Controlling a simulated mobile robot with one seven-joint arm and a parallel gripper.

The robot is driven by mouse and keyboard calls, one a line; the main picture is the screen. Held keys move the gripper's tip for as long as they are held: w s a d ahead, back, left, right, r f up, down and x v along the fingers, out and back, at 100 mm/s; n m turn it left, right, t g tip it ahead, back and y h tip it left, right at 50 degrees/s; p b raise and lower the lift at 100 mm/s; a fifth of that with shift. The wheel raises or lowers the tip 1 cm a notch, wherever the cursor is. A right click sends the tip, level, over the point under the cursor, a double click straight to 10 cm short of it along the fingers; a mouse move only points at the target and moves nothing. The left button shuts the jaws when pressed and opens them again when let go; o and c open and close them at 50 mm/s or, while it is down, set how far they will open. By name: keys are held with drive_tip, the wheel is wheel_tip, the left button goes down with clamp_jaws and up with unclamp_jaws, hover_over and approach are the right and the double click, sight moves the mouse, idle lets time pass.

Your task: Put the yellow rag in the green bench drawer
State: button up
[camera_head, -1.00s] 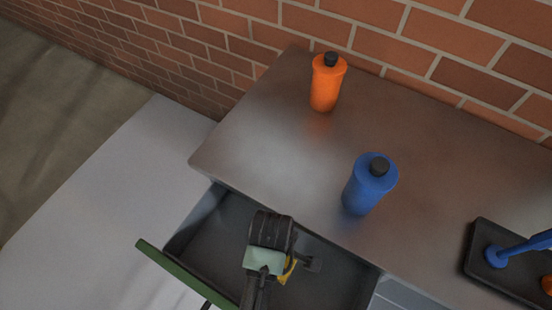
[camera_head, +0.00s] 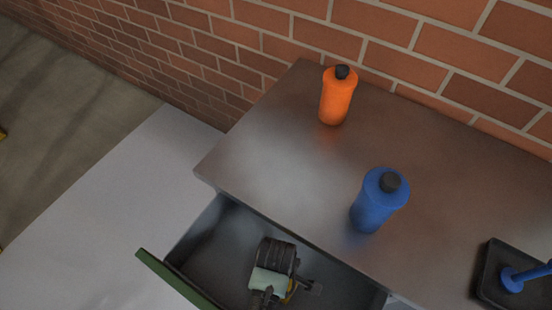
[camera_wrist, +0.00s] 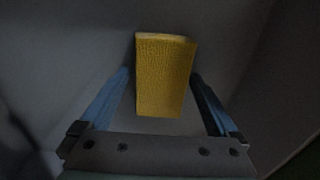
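The green bench drawer (camera_head: 181,281) stands pulled open at the front of the bench, with a green front and a grey interior. My gripper (camera_head: 288,293) is down inside the drawer opening. In the wrist view, the yellow rag (camera_wrist: 165,75) is a flat textured block between the two blue fingers of my gripper (camera_wrist: 161,72). The fingers are spread, with a narrow gap at the rag's left edge; the right finger is close to its right edge.
On the bench top (camera_head: 270,160) stand an orange bottle (camera_head: 337,98) at the back and a blue bottle (camera_head: 376,205) near the front edge. A dark tray (camera_head: 495,270) with a blue item is at the right. A brick wall (camera_head: 400,50) runs behind.

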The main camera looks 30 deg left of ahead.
drive_tip(key=shift+r, duration=0.1)
wheel_tip(320, 180, up, 12)
drive_tip(key=p, duration=0.3)
idle(0.3)
drive_tip(key=shift+r, duration=0.2)
